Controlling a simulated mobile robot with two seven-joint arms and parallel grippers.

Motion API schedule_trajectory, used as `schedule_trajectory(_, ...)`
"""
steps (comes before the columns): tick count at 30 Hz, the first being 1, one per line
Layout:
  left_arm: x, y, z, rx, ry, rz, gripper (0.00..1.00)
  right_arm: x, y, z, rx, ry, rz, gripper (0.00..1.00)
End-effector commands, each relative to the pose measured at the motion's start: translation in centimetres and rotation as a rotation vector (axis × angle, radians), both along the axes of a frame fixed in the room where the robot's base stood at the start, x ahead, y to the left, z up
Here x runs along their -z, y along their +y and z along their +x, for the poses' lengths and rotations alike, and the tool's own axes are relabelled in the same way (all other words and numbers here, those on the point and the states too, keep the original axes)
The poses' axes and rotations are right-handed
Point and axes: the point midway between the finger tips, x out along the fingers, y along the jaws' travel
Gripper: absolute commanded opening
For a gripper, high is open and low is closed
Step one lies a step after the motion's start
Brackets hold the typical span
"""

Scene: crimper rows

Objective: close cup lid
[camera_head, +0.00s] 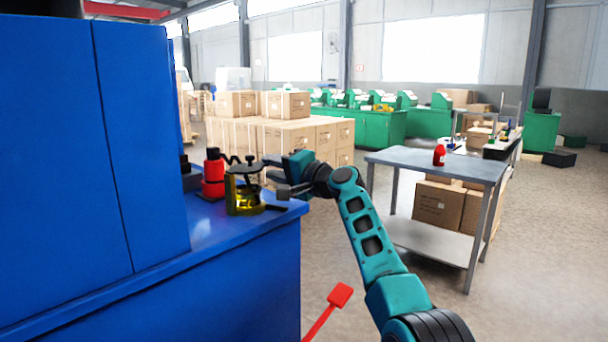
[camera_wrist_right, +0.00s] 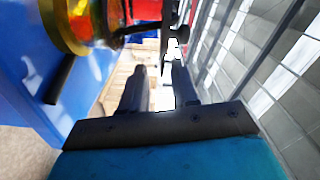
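The cup (camera_head: 243,198) is a yellow, see-through vessel with dark parts on top. It stands upright near the right edge of the blue work surface. A dark flat piece at its top looks like the lid (camera_head: 245,169); I cannot tell its exact angle. My right gripper (camera_head: 272,176) is just right of the cup's top, fingers pointing left towards it. In the right wrist view the cup (camera_wrist_right: 85,25) shows at upper left, cut off by the frame. The fingers (camera_wrist_right: 160,80) there are apart with nothing clearly held between them. My left gripper is not in view.
A red bottle-like object (camera_head: 213,175) stands left of the cup, close to it. The tall blue cabinet (camera_head: 80,150) rises at left. A grey table (camera_head: 430,165) with a small red bottle (camera_head: 439,155) stands to the right. Stacked cartons (camera_head: 300,135) are behind.

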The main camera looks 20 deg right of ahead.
Motion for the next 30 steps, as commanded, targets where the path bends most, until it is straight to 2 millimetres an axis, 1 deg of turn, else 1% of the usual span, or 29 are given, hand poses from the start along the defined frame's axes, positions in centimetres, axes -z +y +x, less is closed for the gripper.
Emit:
schedule_trajectory(6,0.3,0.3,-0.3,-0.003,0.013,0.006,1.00,0.1,-1.6,-2.3,0.001,0.000,-0.003,0.30)
schedule_trajectory(12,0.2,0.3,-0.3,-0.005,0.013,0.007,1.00,0.2,-3.2,-4.7,0.002,0.001,-0.003,0.30)
schedule_trajectory(18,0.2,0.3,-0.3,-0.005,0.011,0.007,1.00,0.2,-4.4,-6.6,0.000,0.003,-0.004,0.30)
schedule_trajectory(23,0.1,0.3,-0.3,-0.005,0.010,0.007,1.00,0.2,-4.8,-7.3,-0.001,0.004,-0.002,0.30)
schedule_trajectory(30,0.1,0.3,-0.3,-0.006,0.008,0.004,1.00,0.2,-4.9,-7.5,-0.001,0.004,-0.003,0.30)
